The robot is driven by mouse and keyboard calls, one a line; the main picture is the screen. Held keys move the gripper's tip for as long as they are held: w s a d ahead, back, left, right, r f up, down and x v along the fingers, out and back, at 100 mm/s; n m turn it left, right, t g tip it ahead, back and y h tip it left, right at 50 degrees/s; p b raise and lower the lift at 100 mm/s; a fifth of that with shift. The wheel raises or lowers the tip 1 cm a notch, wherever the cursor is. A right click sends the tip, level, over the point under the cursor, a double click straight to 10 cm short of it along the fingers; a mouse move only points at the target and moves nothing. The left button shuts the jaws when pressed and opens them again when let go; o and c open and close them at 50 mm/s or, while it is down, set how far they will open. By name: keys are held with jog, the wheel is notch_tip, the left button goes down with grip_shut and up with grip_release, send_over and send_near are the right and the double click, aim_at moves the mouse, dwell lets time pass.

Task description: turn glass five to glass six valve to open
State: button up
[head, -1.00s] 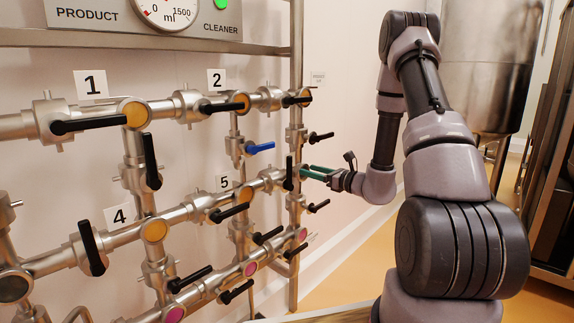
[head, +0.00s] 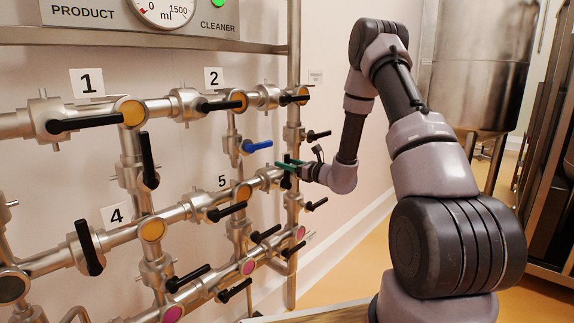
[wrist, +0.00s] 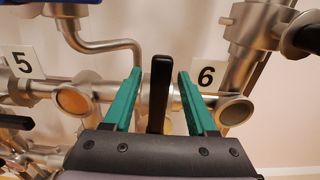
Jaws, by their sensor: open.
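The valve between glass five (wrist: 74,101) and glass six (wrist: 235,109) has a black handle (wrist: 158,95), which stands upright, across the pipe, in the wrist view. My gripper (wrist: 160,76) is open, with one green finger on each side of this handle. Gaps show between the handle and both fingers. In the head view my gripper (head: 286,163) reaches in from the right and hides part of the handle. Glass five (head: 244,192) shows beside the "5" label there, and glass six is hidden behind my gripper.
A blue valve handle (head: 258,146) is above and left of my gripper. Black handles stick out close by, above (head: 318,135) and below (head: 316,204) it. A steel tank (head: 474,70) stands at the back right. The floor between the pipes and my arm is clear.

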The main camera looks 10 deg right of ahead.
grip_shut()
dwell(1.4)
